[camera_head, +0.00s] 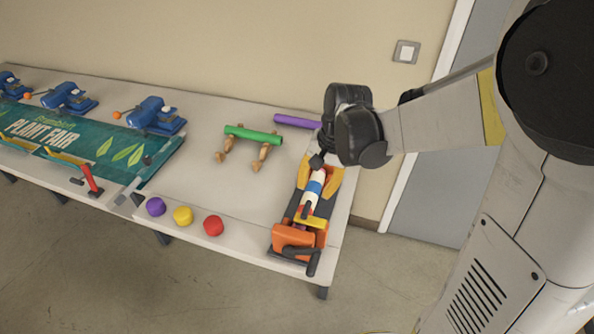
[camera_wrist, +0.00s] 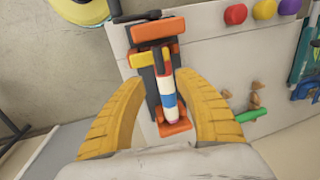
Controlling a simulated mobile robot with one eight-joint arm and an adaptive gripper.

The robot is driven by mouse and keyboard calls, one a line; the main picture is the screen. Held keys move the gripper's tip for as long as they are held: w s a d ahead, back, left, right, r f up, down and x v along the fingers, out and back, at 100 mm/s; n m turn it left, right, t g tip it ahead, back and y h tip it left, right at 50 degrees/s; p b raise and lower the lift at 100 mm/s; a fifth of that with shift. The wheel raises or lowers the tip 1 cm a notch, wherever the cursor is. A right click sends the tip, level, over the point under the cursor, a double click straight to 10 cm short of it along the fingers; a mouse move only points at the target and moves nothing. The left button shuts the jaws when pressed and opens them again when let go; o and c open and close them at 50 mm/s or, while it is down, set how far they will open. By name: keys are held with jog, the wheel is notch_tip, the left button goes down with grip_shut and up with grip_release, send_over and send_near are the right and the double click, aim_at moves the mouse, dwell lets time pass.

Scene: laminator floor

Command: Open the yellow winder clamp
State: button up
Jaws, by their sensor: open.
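The winder (camera_head: 300,238) stands at the right end of the table, with orange end blocks, a dark frame and a dark handle at its near end. A roll striped white, blue and red (camera_head: 314,188) lies along it. The yellow clamp (camera_head: 311,221) sits across the winder by the near orange block; it also shows in the wrist view (camera_wrist: 145,60), beyond my fingertips. My gripper (camera_wrist: 161,80) is open and empty, its two yellow fingers spread either side of the striped roll. The clamp looks down across the roll's end; contact is unclear.
Purple, yellow and red knobs (camera_head: 213,225) line the table's front edge. A green roll (camera_head: 253,135) rests on wooden stands left of the winder. A purple roll (camera_head: 297,121) lies behind. Blue machines (camera_head: 150,113) and a green banner (camera_head: 100,150) fill the left.

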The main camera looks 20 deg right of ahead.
aim_at(308, 206)
jog(key=f+b, duration=0.1)
jog(key=f, duration=0.2)
jog(key=a+f, duration=0.1)
jog(key=f, duration=0.2)
jog(key=w+f+b, duration=0.1)
jog(key=f, duration=0.2)
jog(key=shift+a+f+b, duration=0.35)
